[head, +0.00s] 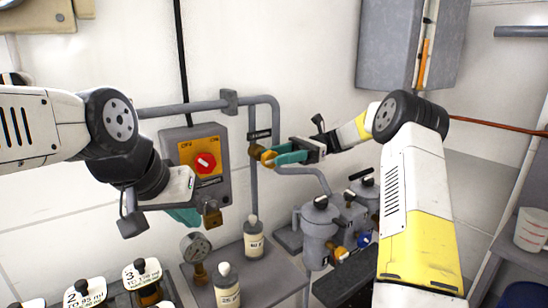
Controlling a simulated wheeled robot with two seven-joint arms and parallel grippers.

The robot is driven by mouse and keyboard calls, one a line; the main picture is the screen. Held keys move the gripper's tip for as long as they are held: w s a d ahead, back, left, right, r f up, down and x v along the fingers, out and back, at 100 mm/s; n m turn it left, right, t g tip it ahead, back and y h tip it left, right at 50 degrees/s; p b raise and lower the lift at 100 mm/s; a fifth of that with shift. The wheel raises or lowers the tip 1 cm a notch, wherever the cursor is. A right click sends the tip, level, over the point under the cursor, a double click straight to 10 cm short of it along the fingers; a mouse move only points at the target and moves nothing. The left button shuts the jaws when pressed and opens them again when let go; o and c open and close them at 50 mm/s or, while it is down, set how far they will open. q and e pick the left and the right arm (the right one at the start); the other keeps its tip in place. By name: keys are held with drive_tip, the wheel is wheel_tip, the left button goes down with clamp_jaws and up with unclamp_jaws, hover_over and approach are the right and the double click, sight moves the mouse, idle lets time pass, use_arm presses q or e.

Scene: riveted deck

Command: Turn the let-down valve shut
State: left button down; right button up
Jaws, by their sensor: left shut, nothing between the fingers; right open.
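A brass valve with an orange handle (266,157) sits on the grey wall pipe, under a small dark label too small to read. I take it as the let-down valve. My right gripper (278,157) has teal fingers, is open, and reaches in from the right. Its fingertips are at the orange handle and partly cover it; I cannot tell whether they touch. My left gripper (187,217) is shut and empty, low at the left in front of the wall. Its fingers are partly hidden by its own wrist.
A grey switch box (222,182) with a red knob (205,163) is left of the valve. A gauge (196,246), white bottles (254,240) and labelled bottles (141,271) stand below. Grey canisters (319,225) stand below right. A grey cabinet (388,45) hangs above right.

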drive_tip(key=v, duration=0.7)
idle(0.3)
